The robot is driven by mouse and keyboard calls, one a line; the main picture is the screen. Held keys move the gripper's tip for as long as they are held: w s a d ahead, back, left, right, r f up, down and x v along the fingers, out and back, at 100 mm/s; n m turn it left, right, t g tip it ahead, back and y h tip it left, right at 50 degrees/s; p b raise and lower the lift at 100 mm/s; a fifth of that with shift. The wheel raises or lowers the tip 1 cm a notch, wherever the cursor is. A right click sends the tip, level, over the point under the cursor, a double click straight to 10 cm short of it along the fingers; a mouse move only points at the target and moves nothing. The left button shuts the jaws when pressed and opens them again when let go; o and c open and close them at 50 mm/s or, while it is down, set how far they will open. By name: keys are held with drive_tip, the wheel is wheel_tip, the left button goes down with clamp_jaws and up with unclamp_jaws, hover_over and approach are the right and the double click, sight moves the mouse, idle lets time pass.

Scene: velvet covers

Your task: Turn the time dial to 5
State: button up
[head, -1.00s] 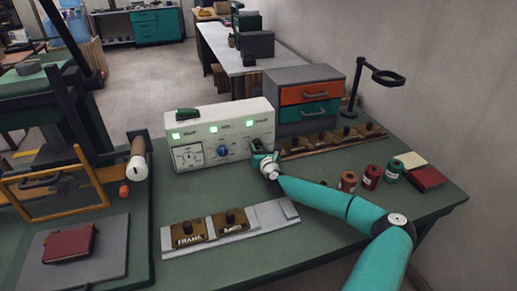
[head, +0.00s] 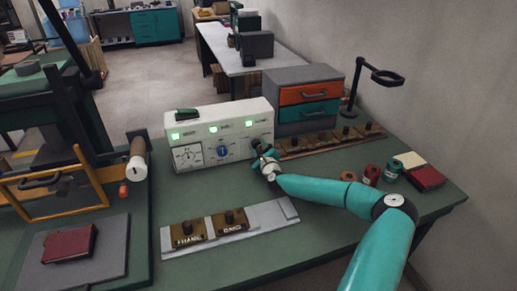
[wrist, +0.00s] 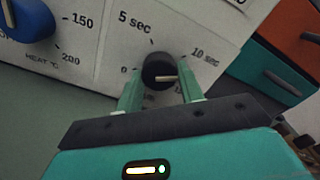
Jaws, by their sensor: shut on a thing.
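The time dial (wrist: 158,66) is a black round knob with a pale pointer, on the white control panel's front (head: 240,151). In the wrist view its pointer points to the right, below the "10 sec" mark and away from the "5 sec" mark at upper left. My gripper (wrist: 160,88) has one green finger on each side of the knob and is shut on it. In the head view my gripper (head: 262,153) is at the panel's right end and hides the dial.
A blue heat knob (head: 222,152) is left of the dial. Three green lamps glow along the panel top. A drawer unit (head: 290,98) stands behind right.

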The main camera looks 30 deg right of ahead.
drive_tip(key=n, duration=0.4)
drive_tip(key=shift+n, duration=0.4)
drive_tip(key=n, duration=0.5)
drive_tip(key=shift+r, duration=0.1)
drive_tip(key=n, duration=0.5)
drive_tip(key=shift+r+n, duration=0.1)
drive_tip(key=shift+n, duration=0.3)
drive_tip(key=n, duration=0.4)
drive_tip(key=shift+n, duration=0.4)
drive_tip(key=o, duration=1)
drive_tip(key=shift+s, duration=0.1)
